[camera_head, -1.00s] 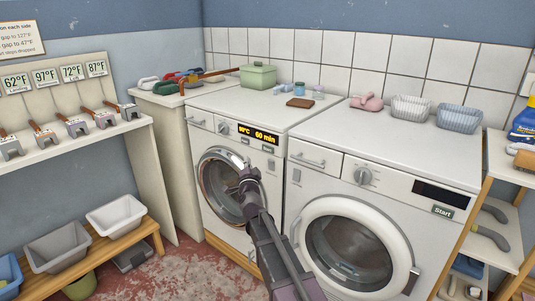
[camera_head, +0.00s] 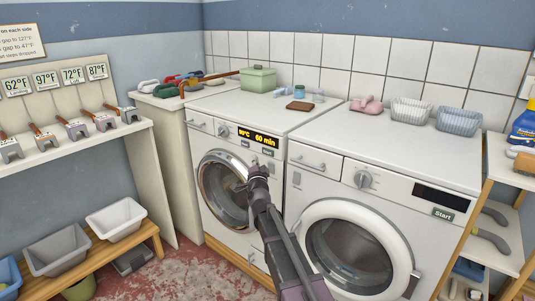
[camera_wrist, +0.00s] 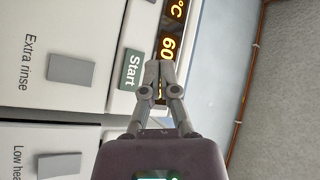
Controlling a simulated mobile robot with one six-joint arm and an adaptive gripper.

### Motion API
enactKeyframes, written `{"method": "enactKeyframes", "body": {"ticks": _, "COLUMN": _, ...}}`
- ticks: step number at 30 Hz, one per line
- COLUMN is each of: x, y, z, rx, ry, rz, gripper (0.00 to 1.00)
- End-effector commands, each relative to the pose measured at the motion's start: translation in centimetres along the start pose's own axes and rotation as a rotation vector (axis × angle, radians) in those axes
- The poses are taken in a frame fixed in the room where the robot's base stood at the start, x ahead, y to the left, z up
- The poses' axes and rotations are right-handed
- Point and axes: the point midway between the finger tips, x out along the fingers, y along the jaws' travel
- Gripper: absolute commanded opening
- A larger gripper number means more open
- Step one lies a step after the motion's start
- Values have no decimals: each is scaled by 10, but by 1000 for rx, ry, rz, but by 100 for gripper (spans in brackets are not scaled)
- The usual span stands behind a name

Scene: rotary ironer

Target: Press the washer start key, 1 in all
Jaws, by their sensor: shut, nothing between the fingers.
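The washer (camera_head: 222,150) is the left white machine, with a round chrome-ringed door and a lit display (camera_head: 258,137) that reads 90°C and 60 min. Its start key (camera_head: 268,150) is a small dark green plate marked Start, just below the display. In the wrist view the start key (camera_wrist: 131,70) is large and its lettering shows. My gripper (camera_head: 256,166) is in front of the washer's panel. In the wrist view my gripper (camera_wrist: 158,68) is shut and empty, its tips right beside the key on the display side. I cannot tell whether they touch the panel.
A second white machine (camera_head: 385,145) on the right has a dark display and its own Start key (camera_head: 443,214). The wrist view shows an Extra rinse key (camera_wrist: 72,68) and, on the neighbouring panel, a Low heat key (camera_wrist: 60,165). A shelf (camera_head: 500,235) stands far right.

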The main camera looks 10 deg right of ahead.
Motion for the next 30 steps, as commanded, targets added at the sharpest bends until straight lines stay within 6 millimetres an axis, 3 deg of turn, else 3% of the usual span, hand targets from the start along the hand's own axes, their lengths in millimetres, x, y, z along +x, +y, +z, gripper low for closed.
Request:
{"method": "enactKeyframes", "body": {"ticks": 12, "x": 27, "y": 20, "z": -19, "rx": -1, "ry": 1, "rz": 1, "gripper": 0}}
{"method": "enactKeyframes", "body": {"ticks": 30, "x": 30, "y": 22, "z": -22, "rx": 0, "ry": 0, "rz": 1, "gripper": 0}}
